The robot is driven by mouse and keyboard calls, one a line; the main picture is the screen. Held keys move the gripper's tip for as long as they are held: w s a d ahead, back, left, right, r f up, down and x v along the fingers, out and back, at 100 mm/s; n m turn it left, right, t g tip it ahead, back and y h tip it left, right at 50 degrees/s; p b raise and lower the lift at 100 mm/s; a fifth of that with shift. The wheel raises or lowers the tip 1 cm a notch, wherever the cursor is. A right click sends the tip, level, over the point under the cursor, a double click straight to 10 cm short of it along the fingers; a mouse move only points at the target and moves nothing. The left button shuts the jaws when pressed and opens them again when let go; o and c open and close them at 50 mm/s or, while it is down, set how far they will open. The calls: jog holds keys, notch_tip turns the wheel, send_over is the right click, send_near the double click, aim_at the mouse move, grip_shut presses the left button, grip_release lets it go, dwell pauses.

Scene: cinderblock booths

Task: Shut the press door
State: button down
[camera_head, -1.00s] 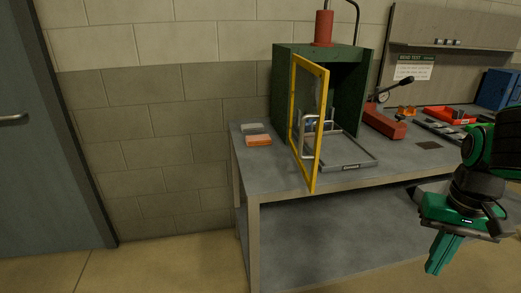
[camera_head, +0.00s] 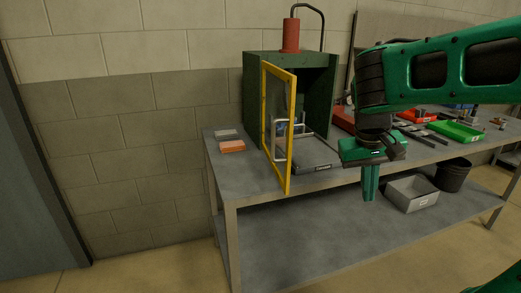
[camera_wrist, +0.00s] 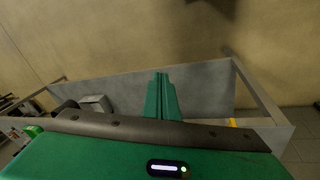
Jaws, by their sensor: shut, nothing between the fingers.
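The press (camera_head: 258,102) is a dark green cabinet with a red cylinder on top, standing on the grey workbench. Its door (camera_head: 290,135) is a yellow frame with a clear pane, hinged at the left and swung open toward the front. A pale metal handle (camera_head: 279,145) is on the door. My gripper (camera_head: 369,198) is shut and empty, pointing down in front of the bench, to the right of the door and apart from it. In the wrist view the closed green fingers (camera_wrist: 160,95) show, with a small bit of yellow (camera_wrist: 232,122) at the right, probably the door.
A grey tray (camera_head: 318,168) sits before the press opening. An orange block (camera_head: 232,146) and a grey block (camera_head: 226,134) lie left of the door. A green bin (camera_head: 458,131) stands at the right. A grey box (camera_head: 412,194) and a dark bucket (camera_head: 453,175) are on the lower shelf.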

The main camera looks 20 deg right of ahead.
jog(key=w+a+r+n+t+h, duration=0.2)
jog(key=w+a+r, duration=0.7)
jog(key=w+a, duration=0.4)
jog(key=w+a+r+n+t, duration=0.1)
jog(key=a+r, duration=0.1)
jog(key=a, duration=0.6)
jog(key=a+r+n+t, duration=0.1)
jog(key=a+r, duration=0.1)
jog(key=a, duration=0.6)
jog(key=w+d+f, duration=0.4)
jog(key=d+f, duration=0.3)
jog(key=d, duration=0.2)
jog(key=shift+w+f, duration=0.2)
jog(key=shift+f, duration=0.05)
jog(key=shift+a, duration=0.1)
